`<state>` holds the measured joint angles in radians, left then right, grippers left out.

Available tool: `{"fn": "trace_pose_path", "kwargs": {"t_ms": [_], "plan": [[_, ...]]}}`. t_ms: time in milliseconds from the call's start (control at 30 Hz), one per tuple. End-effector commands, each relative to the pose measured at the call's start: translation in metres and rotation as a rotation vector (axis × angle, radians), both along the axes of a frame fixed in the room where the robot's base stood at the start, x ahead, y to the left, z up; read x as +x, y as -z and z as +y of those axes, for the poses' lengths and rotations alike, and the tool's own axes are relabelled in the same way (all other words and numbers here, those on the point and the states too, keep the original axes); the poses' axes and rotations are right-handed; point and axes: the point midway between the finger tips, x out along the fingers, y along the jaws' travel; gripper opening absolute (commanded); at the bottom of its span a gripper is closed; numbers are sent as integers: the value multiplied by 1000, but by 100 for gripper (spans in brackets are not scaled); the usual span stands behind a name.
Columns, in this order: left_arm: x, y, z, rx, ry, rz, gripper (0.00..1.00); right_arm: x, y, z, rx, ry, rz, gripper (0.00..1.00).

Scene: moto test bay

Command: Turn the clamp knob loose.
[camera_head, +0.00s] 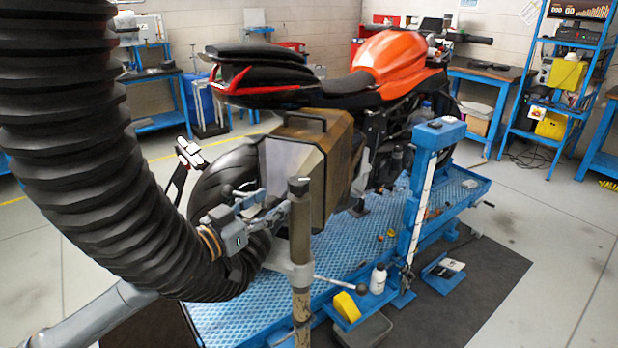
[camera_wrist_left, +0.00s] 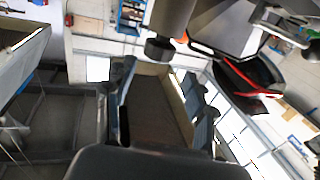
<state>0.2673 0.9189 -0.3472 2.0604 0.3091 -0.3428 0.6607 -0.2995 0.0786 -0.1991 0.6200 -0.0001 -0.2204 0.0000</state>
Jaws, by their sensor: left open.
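My left gripper (camera_head: 268,208) is open beside the brown upright post (camera_head: 301,240), behind its upper part. In the left wrist view its two grey fingers stand apart (camera_wrist_left: 160,110), with a dark brown surface beyond them. A grey clamp collar (camera_head: 292,270) sits around the post below the gripper. A lever runs right from the collar to a dark round knob (camera_head: 361,289); the gripper is apart from that knob. A dark cylindrical piece (camera_wrist_left: 160,48) shows above the fingers in the left wrist view; I cannot tell whether it is a knob. My right gripper is out of view.
The orange and black motorcycle (camera_head: 395,52) stands on the blue lift (camera_head: 345,240), its boxy case (camera_head: 320,150) close behind the post. A blue column (camera_head: 430,170), a white bottle (camera_head: 378,279) and a yellow block (camera_head: 347,306) are to the right. Open floor lies further right.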

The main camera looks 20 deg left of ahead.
Motion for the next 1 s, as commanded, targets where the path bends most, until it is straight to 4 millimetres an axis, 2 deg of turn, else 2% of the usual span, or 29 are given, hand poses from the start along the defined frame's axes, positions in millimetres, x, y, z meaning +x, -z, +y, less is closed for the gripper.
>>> {"fn": "trace_pose_path", "kwargs": {"t_ms": [167,500,700,1000], "plan": [[16,-4,-6,-6,2,-4,55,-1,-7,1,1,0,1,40],[79,-5,-34,-2,2,-3,55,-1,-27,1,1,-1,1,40],[109,-3,-46,-2,2,-1,55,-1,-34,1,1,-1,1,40],[125,-1,-54,1,3,-1,55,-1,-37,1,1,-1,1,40]]}}
